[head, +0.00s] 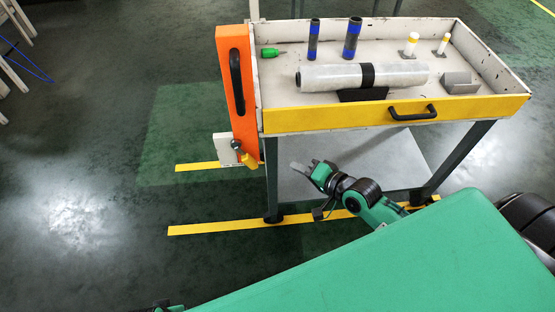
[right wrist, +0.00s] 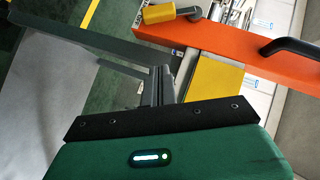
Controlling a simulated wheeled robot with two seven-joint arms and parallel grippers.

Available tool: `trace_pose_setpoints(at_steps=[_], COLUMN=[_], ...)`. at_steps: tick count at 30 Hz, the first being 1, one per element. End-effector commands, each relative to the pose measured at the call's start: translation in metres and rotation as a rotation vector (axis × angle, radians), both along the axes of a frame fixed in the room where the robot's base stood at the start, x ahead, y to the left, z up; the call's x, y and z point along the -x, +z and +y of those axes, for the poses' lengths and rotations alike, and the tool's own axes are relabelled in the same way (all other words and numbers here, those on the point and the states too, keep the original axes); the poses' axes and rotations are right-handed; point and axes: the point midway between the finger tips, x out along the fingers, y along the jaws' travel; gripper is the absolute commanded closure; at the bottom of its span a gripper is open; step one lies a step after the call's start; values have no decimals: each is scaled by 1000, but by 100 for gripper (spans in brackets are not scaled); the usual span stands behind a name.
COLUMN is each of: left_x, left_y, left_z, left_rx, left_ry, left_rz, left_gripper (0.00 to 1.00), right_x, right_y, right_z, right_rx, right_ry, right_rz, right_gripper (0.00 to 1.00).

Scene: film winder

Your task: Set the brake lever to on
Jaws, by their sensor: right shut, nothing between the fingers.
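The brake lever (head: 250,160) has a yellow grip on a grey pivot, at the lower end of the orange upright on the cart's left front. In the head view its grip points down and to the right. In the right wrist view the yellow grip (right wrist: 165,12) is at the top, left of its pivot. No on or off marking is readable. My right gripper (head: 303,168) is shut and empty, below the cart's tray, right of the lever and apart from it. Its fingers also show in the right wrist view (right wrist: 160,86). My left gripper is not in view.
The orange upright (head: 223,50) carries a black handle (head: 236,82). The cart's tray has a yellow front (head: 330,116) with a black handle (head: 412,112), and holds a film roll (head: 325,77). A cart leg (head: 271,185) stands close to my right gripper.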

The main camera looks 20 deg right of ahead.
Motion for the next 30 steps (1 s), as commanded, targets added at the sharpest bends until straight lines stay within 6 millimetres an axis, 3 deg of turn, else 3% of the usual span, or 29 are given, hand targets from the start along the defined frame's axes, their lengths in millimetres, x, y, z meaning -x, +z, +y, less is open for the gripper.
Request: trace_pose_setpoints(at_steps=[8, 21, 30], left_x=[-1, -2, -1], left_y=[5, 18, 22], left_z=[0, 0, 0], left_rx=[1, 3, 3], left_ry=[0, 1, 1], left_rz=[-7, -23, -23], left_gripper=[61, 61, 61], right_x=[-24, -88, -94], right_y=[-8, -34, -50], right_z=[12, 42, 72], right_rx=[-2, 0, 0], right_ry=[1, 1, 0], right_rz=[-2, -2, 0], right_gripper=[100, 100, 100])
